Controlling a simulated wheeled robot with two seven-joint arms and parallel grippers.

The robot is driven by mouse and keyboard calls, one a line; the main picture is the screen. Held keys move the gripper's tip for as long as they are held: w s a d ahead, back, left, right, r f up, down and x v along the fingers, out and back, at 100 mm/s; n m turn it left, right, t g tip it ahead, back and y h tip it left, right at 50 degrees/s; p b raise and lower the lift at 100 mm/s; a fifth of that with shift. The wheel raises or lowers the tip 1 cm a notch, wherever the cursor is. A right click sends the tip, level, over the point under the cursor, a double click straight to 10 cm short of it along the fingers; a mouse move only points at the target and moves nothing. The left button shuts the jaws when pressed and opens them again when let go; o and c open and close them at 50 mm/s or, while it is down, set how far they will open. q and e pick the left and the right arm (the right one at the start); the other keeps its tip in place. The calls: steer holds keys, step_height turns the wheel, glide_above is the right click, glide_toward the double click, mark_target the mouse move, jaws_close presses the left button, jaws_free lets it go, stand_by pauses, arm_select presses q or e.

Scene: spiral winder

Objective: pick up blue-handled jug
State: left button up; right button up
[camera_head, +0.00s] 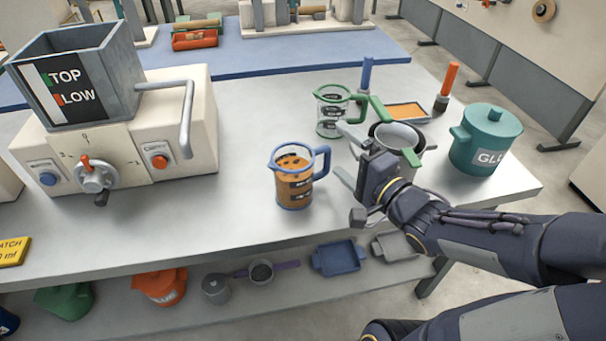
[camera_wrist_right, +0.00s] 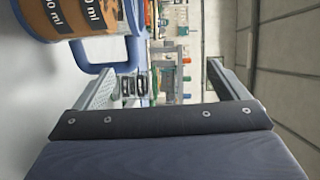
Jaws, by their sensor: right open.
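The blue-handled jug (camera_head: 292,178) stands upright on the light worktop. It is clear with a blue rim and base and holds orange-brown contents. Its blue handle faces right, toward my right gripper (camera_head: 340,153). That gripper is open and empty, low over the table just right of the handle. In the right wrist view the jug (camera_wrist_right: 75,18) is at the upper left. Its handle (camera_wrist_right: 93,68) shows by the left finger of my right gripper (camera_wrist_right: 158,80), outside the gap; I cannot tell if they touch. My left gripper is not in view.
A green-handled jug (camera_head: 331,122) stands behind my right gripper. A metal pot (camera_head: 398,136), an orange tray (camera_head: 406,112) and a teal lidded pot (camera_head: 487,140) are to the right. A hopper machine (camera_head: 115,135) is at left. The worktop (camera_head: 235,205) left of the jug is clear.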

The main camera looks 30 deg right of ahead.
steer(key=b, duration=0.5)
glide_toward(319, 173)
steer(key=w+r, duration=0.2)
steer(key=shift+w+a, duration=0.1)
steer(key=shift+w, duration=0.2)
steer(key=shift+w+a+r+p, duration=0.1)
steer(key=shift+w+r+p, duration=0.2)
steer(key=shift+w, duration=0.1)
steer(key=w, duration=0.4)
steer(key=w+a, duration=0.1)
steer(key=w, duration=0.1)
steer(key=shift+w+a, duration=0.1)
steer(key=shift+w, duration=0.2)
steer(key=shift+c, duration=0.2)
steer(key=shift+r, duration=0.1)
steer(key=c, duration=1.2)
